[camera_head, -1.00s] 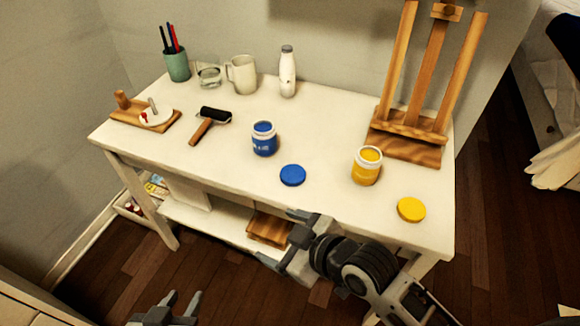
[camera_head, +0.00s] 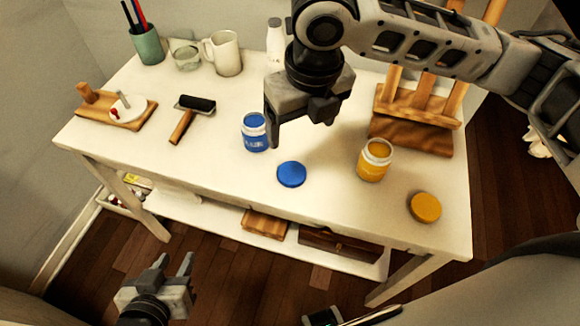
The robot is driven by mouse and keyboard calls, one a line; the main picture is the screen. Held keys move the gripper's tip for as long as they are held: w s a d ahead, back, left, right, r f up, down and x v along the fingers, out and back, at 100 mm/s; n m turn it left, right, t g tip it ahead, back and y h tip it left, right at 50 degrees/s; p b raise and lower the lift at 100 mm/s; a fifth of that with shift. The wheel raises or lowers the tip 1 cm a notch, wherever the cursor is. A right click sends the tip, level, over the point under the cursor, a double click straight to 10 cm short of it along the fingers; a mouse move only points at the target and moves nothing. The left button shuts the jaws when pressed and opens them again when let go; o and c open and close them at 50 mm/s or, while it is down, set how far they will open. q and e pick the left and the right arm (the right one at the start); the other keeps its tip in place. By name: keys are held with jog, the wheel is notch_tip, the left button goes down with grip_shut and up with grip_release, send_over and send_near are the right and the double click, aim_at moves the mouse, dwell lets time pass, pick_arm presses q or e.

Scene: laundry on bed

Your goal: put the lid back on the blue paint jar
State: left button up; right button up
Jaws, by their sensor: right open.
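The blue paint jar (camera_head: 255,134) stands upright and uncovered on the white table, blue paint showing at its mouth. The blue lid (camera_head: 291,174) lies flat on the table, to the right and in front of the jar. My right gripper (camera_head: 299,128) is above the table, pointing down, just right of the jar and behind the lid in the picture. It is open with nothing visible in it, apart from the lid. My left gripper (camera_head: 170,268) is low in front of the table, over the floor, with its fingers apart and empty.
An open yellow paint jar (camera_head: 375,160) and yellow lid (camera_head: 425,207) are to the right. A roller (camera_head: 188,117), a palette board (camera_head: 118,106), a mug (camera_head: 224,54), a glass (camera_head: 185,55) and a pen cup (camera_head: 148,46) are to the left.

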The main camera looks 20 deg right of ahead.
jog(key=shift+s, duration=0.1)
jog(key=b, duration=0.1)
send_over(292, 173)
jog(key=s, duration=0.1)
jog(key=f, duration=1)
jog(key=shift+s+d+f, duration=0.15)
jog(key=shift+s, duration=0.05)
jog(key=shift+w+f, duration=0.1)
jog(key=shift+f, duration=0.05)
jog(key=shift+f, duration=0.1)
jog(key=f, duration=0.2)
jog(key=w+f, duration=0.1)
jog(key=f, duration=0.2)
jog(key=shift+b, duration=0.4)
jog(key=c, duration=1.1)
